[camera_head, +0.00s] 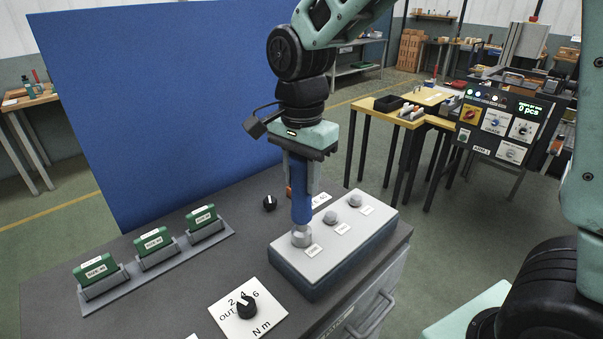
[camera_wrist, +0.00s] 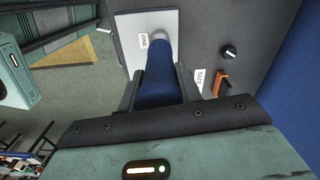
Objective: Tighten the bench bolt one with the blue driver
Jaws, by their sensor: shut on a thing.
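My gripper (camera_head: 303,165) is shut on the blue driver (camera_head: 302,203), which it holds upright.
A torque dial (camera_head: 246,306) marked in N m sits at the bench front. Green modules (camera_head: 152,241) stand in a grey rack at the left. A blue panel (camera_head: 160,100) rises behind the bench. A black knob (camera_head: 269,203) is behind the block. A control panel (camera_head: 505,125) is at the right.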

